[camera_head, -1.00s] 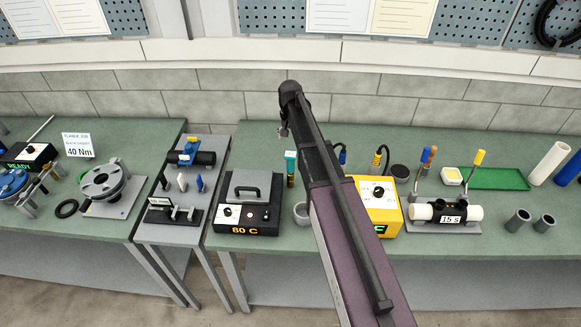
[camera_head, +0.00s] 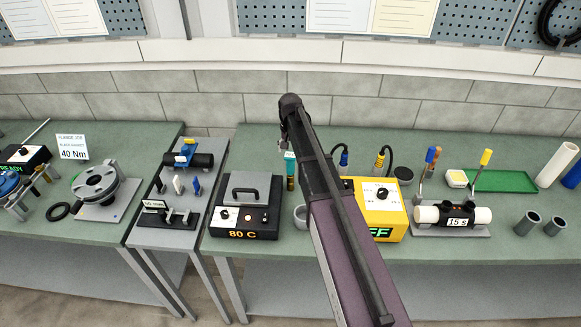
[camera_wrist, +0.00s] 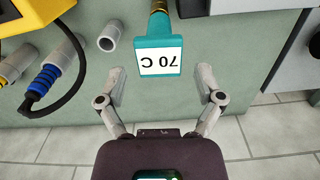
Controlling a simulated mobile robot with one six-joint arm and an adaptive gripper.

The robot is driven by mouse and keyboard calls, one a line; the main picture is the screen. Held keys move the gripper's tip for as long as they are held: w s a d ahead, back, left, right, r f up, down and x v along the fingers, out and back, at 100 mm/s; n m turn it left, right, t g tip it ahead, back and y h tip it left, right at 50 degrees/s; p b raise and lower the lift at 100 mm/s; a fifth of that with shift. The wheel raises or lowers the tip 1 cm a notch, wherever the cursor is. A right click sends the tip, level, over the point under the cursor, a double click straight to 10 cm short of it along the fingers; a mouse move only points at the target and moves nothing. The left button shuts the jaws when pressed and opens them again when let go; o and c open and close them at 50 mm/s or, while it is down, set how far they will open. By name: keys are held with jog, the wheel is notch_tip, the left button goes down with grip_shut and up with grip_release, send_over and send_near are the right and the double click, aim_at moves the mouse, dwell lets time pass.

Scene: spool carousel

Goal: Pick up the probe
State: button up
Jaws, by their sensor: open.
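The probe, a teal head with a white "70 C" face (camera_wrist: 158,60), lies ahead of my gripper (camera_wrist: 161,82) in the wrist view. Its narrower yellow-brown part runs up out of the top of that picture. My gripper is open and empty, one finger on each side of the line of the probe. The teal head sits just in front of the fingertips, and no contact is visible. In the head view the probe (camera_head: 291,168) stands between the "80 C" box and my arm, partly behind the arm.
The black "80 C" box (camera_head: 246,205) is left of the probe. A grey cup (camera_head: 301,216) and a yellow box with cables (camera_head: 384,215) are close on the right. The grey cup also shows in the wrist view (camera_wrist: 108,38).

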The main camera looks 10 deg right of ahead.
aim_at(290, 168)
dwell(0.3)
jog(key=shift+f+b, duration=2.6)
jog(key=c, duration=1.1)
